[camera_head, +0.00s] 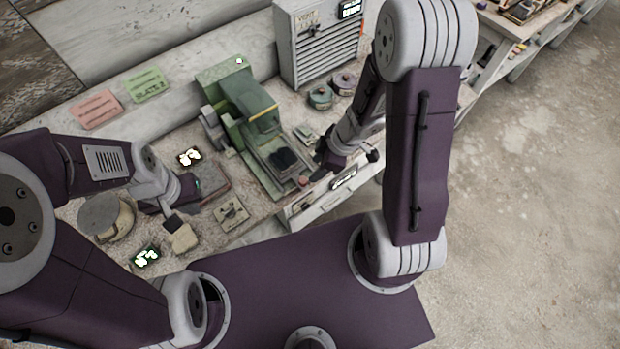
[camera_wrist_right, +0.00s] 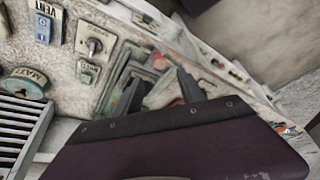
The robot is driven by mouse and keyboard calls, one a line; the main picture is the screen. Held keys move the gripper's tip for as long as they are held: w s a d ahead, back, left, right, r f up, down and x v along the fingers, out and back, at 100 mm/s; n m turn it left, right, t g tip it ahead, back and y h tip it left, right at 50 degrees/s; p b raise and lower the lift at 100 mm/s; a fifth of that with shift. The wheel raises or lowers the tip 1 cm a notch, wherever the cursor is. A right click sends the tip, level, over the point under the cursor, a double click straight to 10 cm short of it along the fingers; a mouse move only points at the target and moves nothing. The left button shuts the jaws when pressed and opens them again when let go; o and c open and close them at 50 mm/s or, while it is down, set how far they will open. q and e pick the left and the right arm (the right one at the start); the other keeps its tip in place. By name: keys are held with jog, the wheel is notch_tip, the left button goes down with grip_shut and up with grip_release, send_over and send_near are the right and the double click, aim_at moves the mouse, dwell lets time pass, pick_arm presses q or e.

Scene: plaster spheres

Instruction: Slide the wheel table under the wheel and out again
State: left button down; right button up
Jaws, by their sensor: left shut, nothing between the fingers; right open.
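The green machine (camera_head: 245,105), with a yellow strip on its head, stands at the middle of the bench. Its low bed (camera_head: 268,172), apparently the wheel table, extends toward the front and carries a dark block (camera_head: 285,160). I cannot make out the wheel itself. My right gripper (camera_head: 318,174) is beside the front right of the bed. In the right wrist view its two dark fingers (camera_wrist_right: 163,92) are spread apart; I cannot tell whether they touch anything. My left gripper (camera_head: 176,212) is shut and empty, low over the left bench, near a small beige block (camera_head: 184,238).
A grey disc on a beige base (camera_head: 106,216) stands left. A beige switch plate (camera_head: 231,212) lies front of the machine's left side. A louvred grey cabinet (camera_head: 318,40) and two round tins (camera_head: 321,97) stand behind right.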

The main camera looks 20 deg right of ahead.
aim_at(303, 180)
jog(key=b+x, duration=0.6)
jog(key=x, duration=0.3)
jog(key=shift+w+f, duration=0.1)
jog(key=shift+f, duration=0.05)
jog(key=shift+a, duration=0.1)
grip_shut()
dwell(0.9)
